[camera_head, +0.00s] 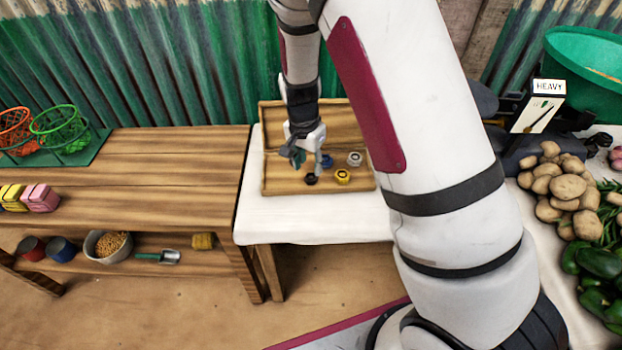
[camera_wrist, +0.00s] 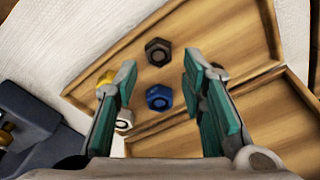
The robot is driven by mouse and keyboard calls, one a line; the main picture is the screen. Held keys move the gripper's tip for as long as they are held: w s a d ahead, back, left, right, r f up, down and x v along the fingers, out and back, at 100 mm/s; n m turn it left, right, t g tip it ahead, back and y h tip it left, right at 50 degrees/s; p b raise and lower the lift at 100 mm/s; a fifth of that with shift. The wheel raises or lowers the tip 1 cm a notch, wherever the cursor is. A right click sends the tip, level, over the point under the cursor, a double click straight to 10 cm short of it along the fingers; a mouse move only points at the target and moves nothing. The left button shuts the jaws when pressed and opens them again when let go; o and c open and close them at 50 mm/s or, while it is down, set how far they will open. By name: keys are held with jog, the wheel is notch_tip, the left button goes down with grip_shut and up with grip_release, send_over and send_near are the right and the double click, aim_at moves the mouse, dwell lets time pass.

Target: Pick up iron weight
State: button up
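Several small hexagonal weights lie in an open wooden box. A dark, iron-looking one (camera_head: 311,180) is at the front; it also shows in the wrist view (camera_wrist: 158,51), just beyond my fingertips. A blue weight (camera_wrist: 159,97) lies between my fingers as seen from the wrist. A yellow weight (camera_head: 343,176) and a silver weight (camera_head: 355,158) are to the right in the head view, partly behind my left finger in the wrist view. My gripper (camera_wrist: 158,70) is open and empty above the box; it also shows in the head view (camera_head: 298,158). Its height above the weights is unclear.
The box (camera_head: 268,175) has low raised walls and stands on a white-covered table (camera_head: 290,210). A wooden counter (camera_head: 190,160) adjoins on the left. Potatoes (camera_head: 566,187) and a sign reading HEAVY (camera_head: 549,87) are on the right.

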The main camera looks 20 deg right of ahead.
aim_at(311, 177)
jog(key=f, duration=0.4)
jog(key=shift+w+d+f, duration=0.15)
jog(key=shift+d+f, duration=0.15)
jog(key=shift+f, duration=0.1)
grip_shut()
